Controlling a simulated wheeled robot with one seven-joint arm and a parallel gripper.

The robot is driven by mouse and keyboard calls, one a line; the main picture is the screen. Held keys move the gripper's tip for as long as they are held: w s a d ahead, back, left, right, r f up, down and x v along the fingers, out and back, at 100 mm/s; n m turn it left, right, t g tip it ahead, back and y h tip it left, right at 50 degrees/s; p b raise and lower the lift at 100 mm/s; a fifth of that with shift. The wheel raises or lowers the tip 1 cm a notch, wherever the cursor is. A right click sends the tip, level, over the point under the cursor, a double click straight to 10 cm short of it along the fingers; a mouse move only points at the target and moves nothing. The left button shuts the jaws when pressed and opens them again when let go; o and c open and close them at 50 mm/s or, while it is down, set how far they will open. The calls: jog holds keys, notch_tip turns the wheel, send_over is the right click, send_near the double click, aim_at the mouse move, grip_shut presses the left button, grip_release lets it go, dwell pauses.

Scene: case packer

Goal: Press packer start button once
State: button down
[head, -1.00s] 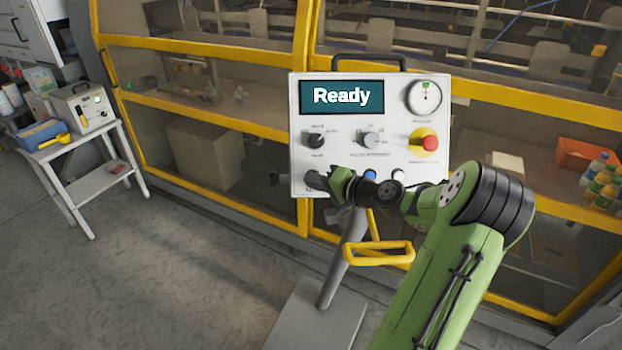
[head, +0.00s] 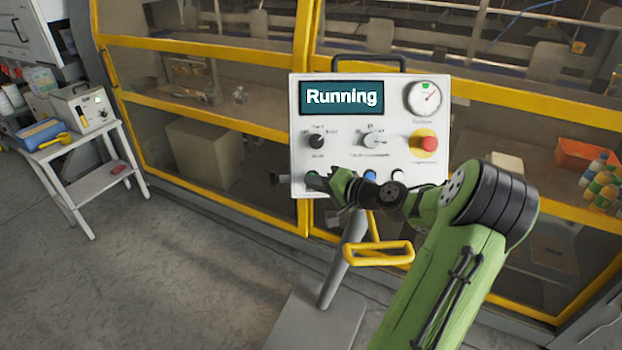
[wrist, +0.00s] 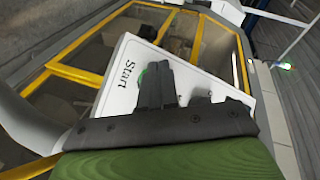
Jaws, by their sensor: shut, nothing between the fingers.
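The packer control panel (head: 362,112) is a white box on a grey post, and its display (head: 342,96) reads "Running". The green start button (head: 311,176) is at the panel's lower left, partly behind my gripper (head: 312,182). In the wrist view the word "Start" is printed on the panel (wrist: 122,95), and a sliver of the green button (wrist: 141,76) shows beside my gripper (wrist: 160,66). My gripper is shut and empty, with its fingertips at the button. Whether they still touch it is hidden.
A red emergency stop (head: 429,144) on a yellow base, knobs, a dial (head: 425,98) and a blue button (head: 370,175) share the panel. Yellow-framed guarding (head: 220,119) stands behind. A white side table (head: 97,187) is at the left, with open floor before it.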

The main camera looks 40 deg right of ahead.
jog(key=s+a+r, duration=0.2)
jog(key=s+a, duration=0.1)
jog(key=shift+s+r+p, duration=0.1)
jog(key=shift+r+p, duration=0.15)
jog(key=shift+p, duration=0.1)
jog(key=shift+d, duration=0.1)
dwell(0.8)
jog(key=s+a+f+n+g+b, duration=0.15)
jog(key=a+n+g, duration=0.3)
jog(key=a, duration=0.55)
jog(key=a+f+n+g, duration=0.2)
jog(key=a+n+g, duration=0.25)
jog(key=a, duration=0.55)
jog(key=s+a+r+n+h, duration=0.1)
jog(key=s+a+n, duration=0.1)
jog(key=s, duration=0.6)
jog(key=s+a+r+n+b, duration=0.1)
jog(key=s+a+n, duration=0.1)
jog(key=s, duration=0.6)
jog(key=shift+s+a+r+h, duration=0.3)
jog(key=shift+a+h, duration=0.1)
jog(key=shift+a, duration=0.4)
